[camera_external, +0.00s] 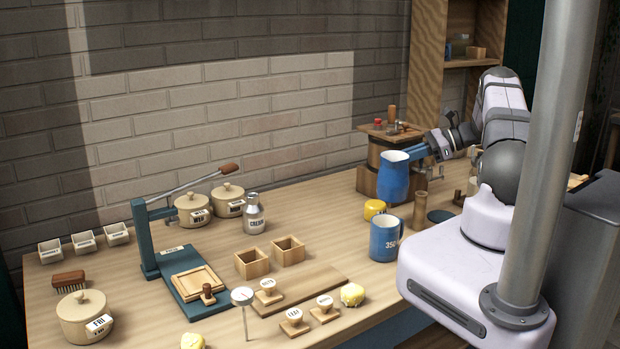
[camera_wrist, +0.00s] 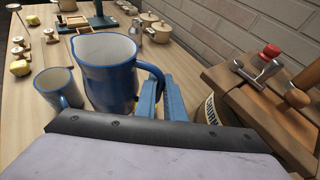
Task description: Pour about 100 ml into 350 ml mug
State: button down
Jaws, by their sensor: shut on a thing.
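A blue enamel pitcher (camera_external: 393,178) is held up in the air above the table, roughly upright. My gripper (camera_external: 418,152) is shut on the pitcher's handle. The pitcher also shows in the wrist view (camera_wrist: 108,80), with the blue fingers (camera_wrist: 160,98) at its handle. The blue 350 ml mug (camera_external: 385,242) stands upright on the table, below and in front of the pitcher, and apart from it. In the wrist view the mug (camera_wrist: 58,90) is left of the pitcher. The liquid inside the pitcher cannot be made out.
A wooden churn (camera_external: 368,180) stands close behind the pitcher. A yellow piece (camera_external: 374,208) is beside the mug. Some table is bare left of the mug.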

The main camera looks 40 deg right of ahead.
aim_at(395, 161)
jog(key=shift+s+a+f+n+h, duration=0.2)
jog(key=shift+a+f+n, duration=0.1)
jog(key=shift+f, duration=0.2)
jog(key=shift+s+a+f+n+h, duration=0.2)
jog(key=shift+f+n, duration=0.1)
jog(key=shift+f, duration=0.2)
jog(key=shift+s+a+r+t+p, duration=0.1)
jog(key=shift+a+r+t+p, duration=0.05)
jog(key=shift+r+t+p, duration=0.2)
jog(key=shift+s+a+n+t+h+p, duration=0.35)
jog(key=shift+s+a+n+h, duration=0.5)
jog(key=shift+a+n, duration=0.25)
jog(key=shift+s+a+r+n+t+b, duration=0.1)
jog(key=shift+s+a+n+t+b, duration=0.2)
jog(key=shift+s+a+n, duration=0.4)
jog(key=shift+s+a+r+n+t+h, duration=0.2)
jog(key=shift+a+r+h, duration=0.1)
jog(key=shift+r, duration=0.2)
jog(key=shift+s+a+r+n+t+h, duration=0.15)
jog(key=shift+s+a+r+n, duration=0.1)
jog(key=shift+r, duration=0.2)
jog(key=shift+a+b, duration=0.1)
jog(key=shift+b, duration=0.25)
jog(key=shift+s+a+r+n+t+h+b, duration=0.2)
jog(key=shift+r+n+b, duration=0.15)
jog(key=shift+r+b, duration=0.15)
jog(key=shift+s+a+r+n+t+h+b, duration=0.2)
jog(key=shift+r+n+b, duration=0.15)
jog(key=shift+b, duration=0.25)
jog(key=shift+r, duration=0.1)
